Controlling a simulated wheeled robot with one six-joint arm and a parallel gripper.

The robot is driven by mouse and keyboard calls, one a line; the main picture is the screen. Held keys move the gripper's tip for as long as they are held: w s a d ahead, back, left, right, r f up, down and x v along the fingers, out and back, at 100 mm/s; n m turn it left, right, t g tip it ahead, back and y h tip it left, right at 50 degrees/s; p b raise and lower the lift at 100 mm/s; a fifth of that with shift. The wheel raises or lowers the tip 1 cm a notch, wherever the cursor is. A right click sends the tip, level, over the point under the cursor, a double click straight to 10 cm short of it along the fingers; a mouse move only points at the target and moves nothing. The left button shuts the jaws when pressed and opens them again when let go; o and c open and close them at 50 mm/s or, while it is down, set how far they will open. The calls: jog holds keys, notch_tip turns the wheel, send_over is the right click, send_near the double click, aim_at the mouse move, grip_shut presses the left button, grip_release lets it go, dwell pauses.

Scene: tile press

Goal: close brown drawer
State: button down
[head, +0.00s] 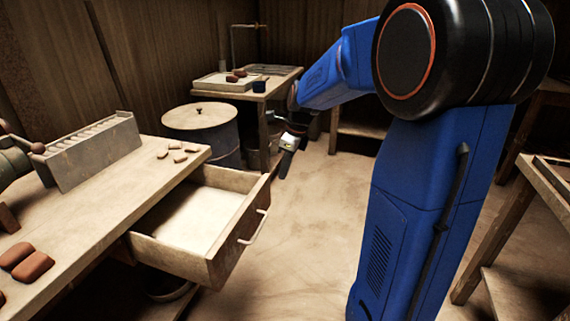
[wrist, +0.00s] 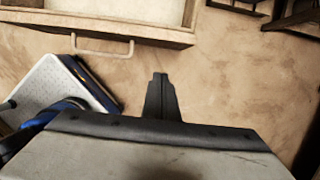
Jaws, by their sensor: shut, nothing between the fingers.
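The brown drawer (head: 232,265) is pulled out from under the left worktable, and its inside looks empty. Its pale bar handle (head: 255,228) is on the front panel. In the wrist view the drawer front (wrist: 120,32) and handle (wrist: 102,52) show at the upper left. My gripper (head: 285,167) is in the air beyond the drawer's far front corner, apart from the handle. In the wrist view my gripper (wrist: 160,82) points toward the floor, with its fingers together and nothing between them.
The worktable (head: 110,215) holds a grey slotted rack (head: 98,155), small tile pieces (head: 178,150) and red-brown blocks (head: 32,266). A lidded barrel (head: 200,118) and a sink table (head: 268,92) stand behind. Another table (head: 545,185) is at right.

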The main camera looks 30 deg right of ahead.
aim_at(269, 179)
jog(key=w+a+f, duration=0.3)
jog(key=f, duration=0.2)
jog(key=shift+w+a, duration=0.3)
jog(key=shift+w, duration=0.1)
jog(key=w+a, duration=1.6)
jog(key=w, duration=0.1)
jog(key=shift+w+a, duration=0.25)
jog(key=shift+a, duration=0.05)
jog(key=shift+d, duration=0.1)
